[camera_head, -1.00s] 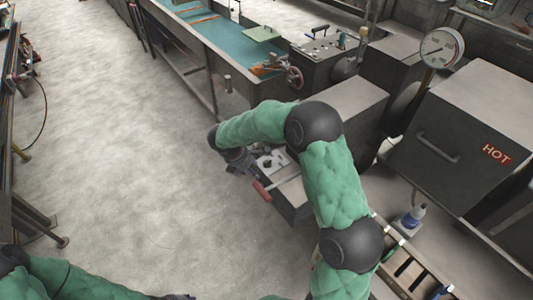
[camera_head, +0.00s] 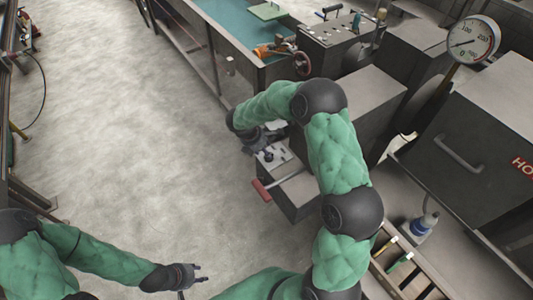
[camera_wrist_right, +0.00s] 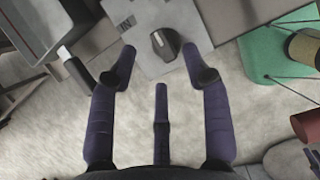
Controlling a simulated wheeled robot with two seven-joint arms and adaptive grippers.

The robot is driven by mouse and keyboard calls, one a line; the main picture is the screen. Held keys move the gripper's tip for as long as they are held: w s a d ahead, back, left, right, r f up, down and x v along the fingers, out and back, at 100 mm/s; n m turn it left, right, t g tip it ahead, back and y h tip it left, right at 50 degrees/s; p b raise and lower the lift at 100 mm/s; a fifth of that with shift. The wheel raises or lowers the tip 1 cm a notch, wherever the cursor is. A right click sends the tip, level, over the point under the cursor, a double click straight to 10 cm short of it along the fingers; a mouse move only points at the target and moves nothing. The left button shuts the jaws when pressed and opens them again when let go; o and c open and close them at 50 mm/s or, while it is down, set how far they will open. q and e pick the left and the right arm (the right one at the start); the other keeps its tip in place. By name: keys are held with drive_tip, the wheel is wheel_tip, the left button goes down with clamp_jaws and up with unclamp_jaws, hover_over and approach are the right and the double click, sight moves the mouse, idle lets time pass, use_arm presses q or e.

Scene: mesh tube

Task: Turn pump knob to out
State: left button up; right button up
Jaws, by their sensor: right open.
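The knob (camera_wrist_right: 166,43) is dark and round with a raised ridge, on a light grey plate (camera_wrist_right: 152,17) in the right wrist view. In the head view the plate (camera_head: 273,156) tops a grey box, and the knob is too small to read. My right gripper (camera_wrist_right: 158,51) is open, its fingertips on either side of the knob's near edge. I cannot tell whether they touch it. In the head view my right gripper (camera_head: 258,146) is partly hidden by its arm. My left gripper (camera_head: 191,275) is open and empty over the floor at the bottom.
A gauge (camera_head: 472,40), a dark cabinet with a handle (camera_head: 459,154) and a bottle (camera_head: 425,226) stand at right. A teal-topped bench (camera_head: 228,28) is behind. The floor at left is clear.

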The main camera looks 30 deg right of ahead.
drive_tip(key=shift+x, duration=1.75)
clamp_jaws()
